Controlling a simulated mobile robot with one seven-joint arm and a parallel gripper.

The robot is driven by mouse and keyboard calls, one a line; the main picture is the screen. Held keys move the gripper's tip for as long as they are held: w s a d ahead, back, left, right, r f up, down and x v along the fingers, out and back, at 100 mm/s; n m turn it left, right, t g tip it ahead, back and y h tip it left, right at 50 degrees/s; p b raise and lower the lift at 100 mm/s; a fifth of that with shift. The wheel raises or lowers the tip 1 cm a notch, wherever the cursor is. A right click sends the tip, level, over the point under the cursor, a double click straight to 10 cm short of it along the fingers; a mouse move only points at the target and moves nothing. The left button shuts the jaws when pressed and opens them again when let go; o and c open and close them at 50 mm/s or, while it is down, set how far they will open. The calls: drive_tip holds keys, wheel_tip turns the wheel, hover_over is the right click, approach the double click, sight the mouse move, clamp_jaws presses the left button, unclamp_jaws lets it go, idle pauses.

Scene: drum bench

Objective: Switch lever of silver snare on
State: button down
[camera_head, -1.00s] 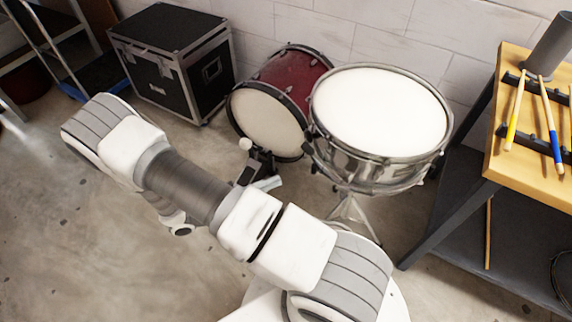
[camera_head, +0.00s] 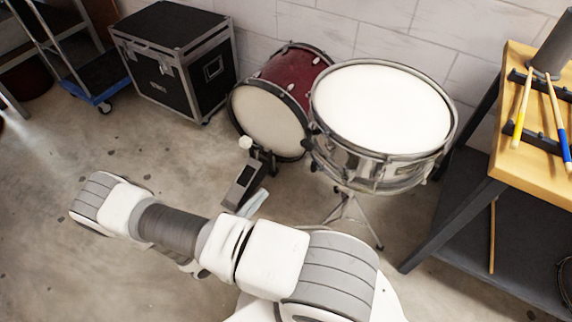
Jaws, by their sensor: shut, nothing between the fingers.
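The silver snare (camera_head: 372,167) stands on a tripod stand (camera_head: 347,212) right of centre, with its white head (camera_head: 380,105) facing up. Its chrome shell shows on the near side. A small fitting (camera_head: 312,140) sticks out at the left of the shell, but it is too small to tell whether it is the lever or how it is set. My arm reaches across the lower left, below and left of the snare. My gripper's fingers do not show; they are hidden behind the arm or out of frame.
A red bass drum (camera_head: 275,105) stands left of the snare, with a pedal (camera_head: 243,186) before it. A black case (camera_head: 172,60) is at the back left. A wooden-topped bench (camera_head: 530,165) with drumsticks (camera_head: 557,120) stands at the right.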

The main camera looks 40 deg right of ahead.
drive_tip(key=b+x, duration=0.1)
drive_tip(key=x, duration=1.2)
drive_tip(key=shift+d, duration=0.4)
drive_tip(key=shift+r, duration=0.25)
drive_tip(key=s+d+r+m+g+y+p, duration=0.2)
drive_tip(key=s+r+m+g+y+p, duration=0.2)
drive_tip(key=m+p, duration=0.4)
wheel_tip(320, 180, up, 3)
drive_tip(key=s+m+g, duration=0.1)
drive_tip(key=m, duration=0.1)
drive_tip(key=shift+s+m, duration=0.2)
drive_tip(key=shift+m, duration=0.1)
drive_tip(key=shift+f, duration=0.1)
drive_tip(key=r+p+v, duration=0.1)
drive_tip(key=r+v, duration=0.1)
drive_tip(key=v, duration=1.1)
drive_tip(key=shift+w+a+r, duration=0.2)
drive_tip(key=shift+w+a, duration=0.05)
drive_tip(key=shift+a, duration=0.2)
